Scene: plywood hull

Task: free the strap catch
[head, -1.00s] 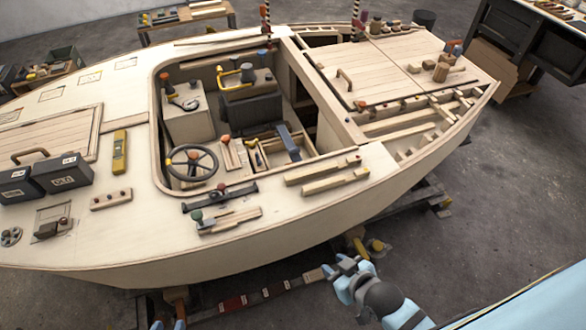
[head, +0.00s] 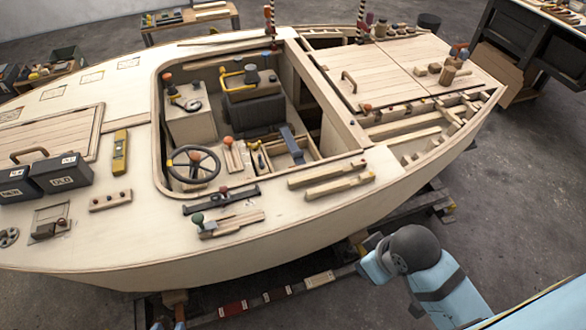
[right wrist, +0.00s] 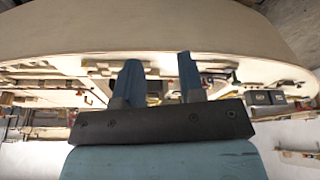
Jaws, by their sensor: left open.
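I cannot make out a strap catch for certain.
A cradle beam with red and white patches (head: 232,308) runs under the hull. Dark boxes (head: 62,174), a yellow level (head: 120,152) and a steering wheel (head: 191,165) are on or in the hull. A dark workbench (head: 515,45) stands at the far right. Grey floor is open at right.

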